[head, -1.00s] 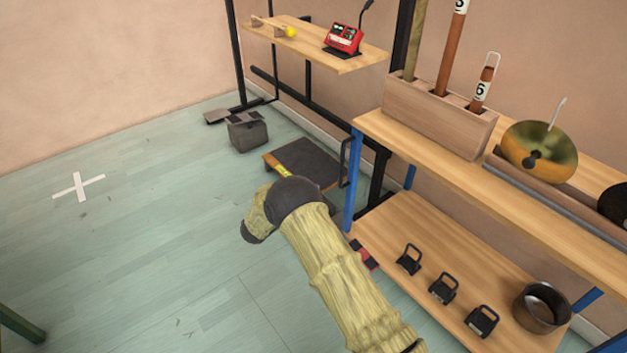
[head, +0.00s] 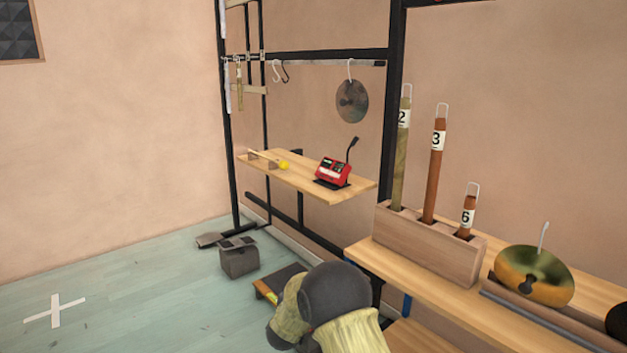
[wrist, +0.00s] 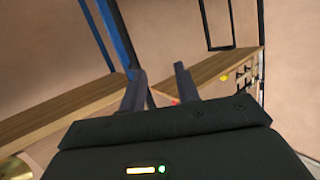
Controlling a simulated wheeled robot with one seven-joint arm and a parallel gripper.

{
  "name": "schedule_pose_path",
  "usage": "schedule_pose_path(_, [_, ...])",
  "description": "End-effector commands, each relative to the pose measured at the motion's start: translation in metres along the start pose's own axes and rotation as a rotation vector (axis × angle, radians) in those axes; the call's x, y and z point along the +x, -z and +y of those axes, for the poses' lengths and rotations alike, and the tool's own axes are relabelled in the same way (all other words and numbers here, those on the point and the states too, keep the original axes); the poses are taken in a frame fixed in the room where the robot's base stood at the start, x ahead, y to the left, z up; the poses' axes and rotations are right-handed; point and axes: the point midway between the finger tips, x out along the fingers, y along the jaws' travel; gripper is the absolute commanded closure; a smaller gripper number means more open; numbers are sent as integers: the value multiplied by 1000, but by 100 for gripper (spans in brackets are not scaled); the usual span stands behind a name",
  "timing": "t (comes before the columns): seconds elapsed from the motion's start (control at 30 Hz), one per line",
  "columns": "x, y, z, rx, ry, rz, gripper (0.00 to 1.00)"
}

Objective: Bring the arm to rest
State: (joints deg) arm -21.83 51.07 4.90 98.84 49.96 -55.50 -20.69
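My arm (head: 335,305), in a yellowish sleeve with a dark grey joint, shows at the bottom middle of the head view. It is bent, and its far end and gripper are hidden there. In the wrist view my gripper (wrist: 160,82) has its two dark fingers apart with nothing between them. It is open and empty. Beyond the fingers are wooden shelf boards and a blue post (wrist: 115,35), apart from the fingers as far as I can tell.
A bench (head: 375,257) with a wooden tube block (head: 425,243) and a brass gong-like bowl (head: 533,276) stands right. A rear shelf (head: 330,190) holds a red device (head: 333,172). A grey box (head: 239,258) and low platform (head: 265,290) are on the floor. Left floor is open.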

Motion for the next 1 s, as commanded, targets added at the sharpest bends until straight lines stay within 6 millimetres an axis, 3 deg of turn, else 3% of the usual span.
schedule_pose_path(0.1, [-15, 20, 19, -15, 86, -108, 68])
schedule_pose_path(0.37, [-79, 30, 75, -83, 213, -391, 68])
schedule_pose_path(0.7, [-208, 6, 181, -199, 219, -794, 68])
schedule_pose_path(1.0, [-296, -16, 247, -267, 153, -1027, 68])
